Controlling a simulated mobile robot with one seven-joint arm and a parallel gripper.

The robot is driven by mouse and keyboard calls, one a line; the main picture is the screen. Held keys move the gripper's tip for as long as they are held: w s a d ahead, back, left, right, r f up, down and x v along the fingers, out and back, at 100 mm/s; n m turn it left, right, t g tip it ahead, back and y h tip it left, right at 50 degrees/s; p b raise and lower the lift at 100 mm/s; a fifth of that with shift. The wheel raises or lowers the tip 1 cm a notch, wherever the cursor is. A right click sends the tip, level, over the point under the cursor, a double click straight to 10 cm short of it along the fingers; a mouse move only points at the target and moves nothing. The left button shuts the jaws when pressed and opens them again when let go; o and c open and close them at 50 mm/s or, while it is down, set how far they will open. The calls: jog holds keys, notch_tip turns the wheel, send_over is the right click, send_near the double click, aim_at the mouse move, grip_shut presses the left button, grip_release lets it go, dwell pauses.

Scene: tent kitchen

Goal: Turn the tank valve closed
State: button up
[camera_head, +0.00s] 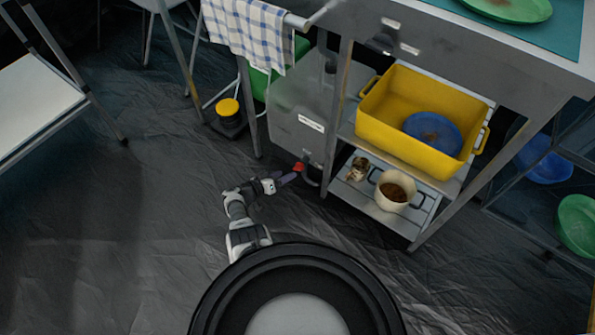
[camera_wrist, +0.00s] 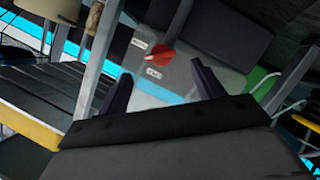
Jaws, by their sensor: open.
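The tank (camera_head: 292,115) is a grey box standing under the counter, left of the shelves. Its valve is a red knob (camera_head: 299,167) low on the tank's front. In the wrist view the red knob (camera_wrist: 161,55) shows with a pale handle or pointer, between two small white labels. My gripper (camera_head: 289,179) is close to the knob in the head view. In the wrist view my gripper (camera_wrist: 158,85) has its two dark fingers spread apart, with nothing between them. The knob appears beyond the fingertips, roughly between them. I cannot tell if a finger touches it.
A metal table leg (camera_wrist: 97,65) stands left of the fingers. Shelves to the right hold a yellow tub (camera_head: 415,120) and a white pot (camera_head: 392,190). A yellow-lidded jar (camera_head: 229,112) stands on the floor at left. The dark floor (camera_head: 150,230) there is clear.

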aim_at(296, 170)
jog(key=b+x, duration=0.3)
jog(key=x, duration=0.3)
jog(key=shift+w+d+f, duration=0.1)
jog(key=shift+w+f, duration=0.05)
jog(key=shift+w+d, duration=0.4)
jog(key=shift+d, duration=0.1)
jog(key=shift+c, duration=0.5)
jog(key=c, duration=0.9)
jog(key=shift+m+t+y+p, duration=0.5)
jog(key=shift+m+y+p, duration=0.3)
jog(key=shift+m+p, duration=0.4)
jog(key=shift+m+t+y+p, duration=0.4)
jog(key=shift+m+y+p, duration=0.45)
jog(key=shift+m, duration=0.45)
